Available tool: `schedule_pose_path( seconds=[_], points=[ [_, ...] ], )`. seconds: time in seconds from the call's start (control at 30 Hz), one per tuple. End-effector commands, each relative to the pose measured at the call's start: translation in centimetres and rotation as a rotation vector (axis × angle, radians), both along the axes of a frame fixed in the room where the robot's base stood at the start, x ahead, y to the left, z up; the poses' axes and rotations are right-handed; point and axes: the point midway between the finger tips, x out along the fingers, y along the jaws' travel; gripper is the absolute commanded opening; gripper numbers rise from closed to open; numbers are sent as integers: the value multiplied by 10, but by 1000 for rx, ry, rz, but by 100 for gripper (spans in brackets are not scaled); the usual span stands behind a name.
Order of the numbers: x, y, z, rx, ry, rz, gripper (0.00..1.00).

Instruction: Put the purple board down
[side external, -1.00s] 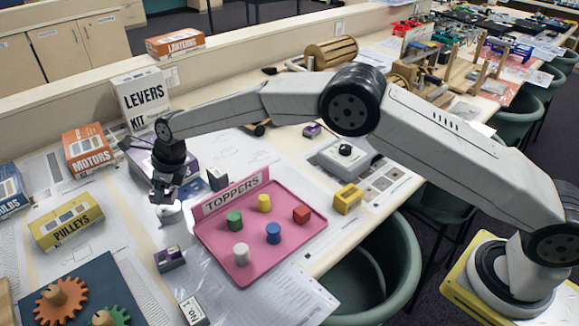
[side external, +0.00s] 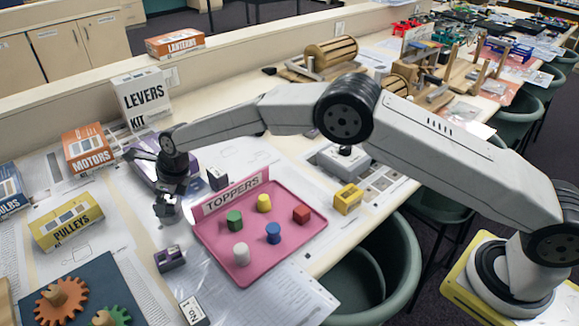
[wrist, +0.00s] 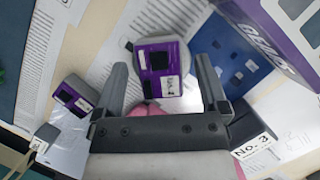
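A purple board (wrist: 159,72) with black parts and a white label lies on a small grey round stand (wrist: 148,41) in the wrist view. My gripper (wrist: 162,63) is open, with one finger on each side of the board and a visible gap on both sides. In the side view my gripper (side external: 167,207) points down just left of the pink tray and hides most of the stand; the board cannot be made out there. A second purple piece (side external: 171,259) lies on the table in front of my gripper.
The pink tray (side external: 279,254) labelled TOPPERS holds several coloured pegs just right of my gripper. A purple box (side external: 146,170) stands behind it, also at the wrist view's upper right (wrist: 265,35). The yellow PULLEYS box (side external: 67,222) stands left. A number card (side external: 193,311) is in front.

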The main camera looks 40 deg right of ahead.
Motion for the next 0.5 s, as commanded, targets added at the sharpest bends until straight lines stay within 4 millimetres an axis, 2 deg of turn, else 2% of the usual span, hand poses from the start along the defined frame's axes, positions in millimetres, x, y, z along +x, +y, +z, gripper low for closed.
schedule_pose_path(
  seconds=[0.23,0.5],
  points=[
    [0,0,3,1,-1,0,93],
    [-3,-4,17,0,-1,0,93]
  ],
)
